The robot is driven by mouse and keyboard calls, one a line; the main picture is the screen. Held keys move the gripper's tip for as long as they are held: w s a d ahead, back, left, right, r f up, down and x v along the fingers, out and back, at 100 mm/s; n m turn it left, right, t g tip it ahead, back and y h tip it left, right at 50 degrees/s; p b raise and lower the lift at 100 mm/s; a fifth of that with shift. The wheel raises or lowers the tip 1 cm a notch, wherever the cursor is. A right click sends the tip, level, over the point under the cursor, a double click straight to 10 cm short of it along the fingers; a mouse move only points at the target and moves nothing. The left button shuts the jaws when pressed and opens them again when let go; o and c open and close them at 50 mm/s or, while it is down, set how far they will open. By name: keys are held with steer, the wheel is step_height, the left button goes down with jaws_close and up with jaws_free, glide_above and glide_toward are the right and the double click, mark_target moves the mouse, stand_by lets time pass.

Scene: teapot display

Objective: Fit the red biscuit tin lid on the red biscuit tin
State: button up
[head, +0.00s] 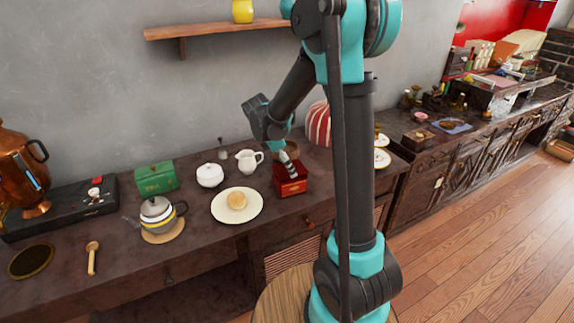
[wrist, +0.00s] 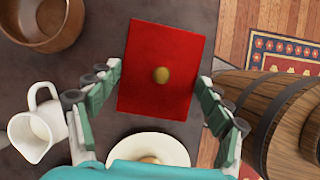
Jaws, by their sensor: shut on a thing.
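The red biscuit tin (head: 291,187) stands on the dark counter, right of the bun plate. My gripper (head: 287,157) reaches down over it from above. In the wrist view, the red lid (wrist: 160,90) with its round gold knob (wrist: 161,75) lies between the two fingers of my gripper (wrist: 160,78). The fingers are shut on its left and right edges, well apart from each other. The lid hides the tin below in this view. I cannot tell whether the lid touches the tin's rim.
A white plate (head: 222,206) with a bun (head: 237,200) is close to the tin's left. A white creamer (head: 249,160) and a copper-brown pot (wrist: 40,22) stand behind it. A striped red cosy (head: 318,124) is behind right. A barrel (wrist: 255,105) stands beyond the counter's front edge.

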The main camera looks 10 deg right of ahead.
steer(key=shift+f, duration=0.5)
stand_by(0.8)
steer(key=o, duration=1.2)
steer(key=shift+r, duration=3.5)
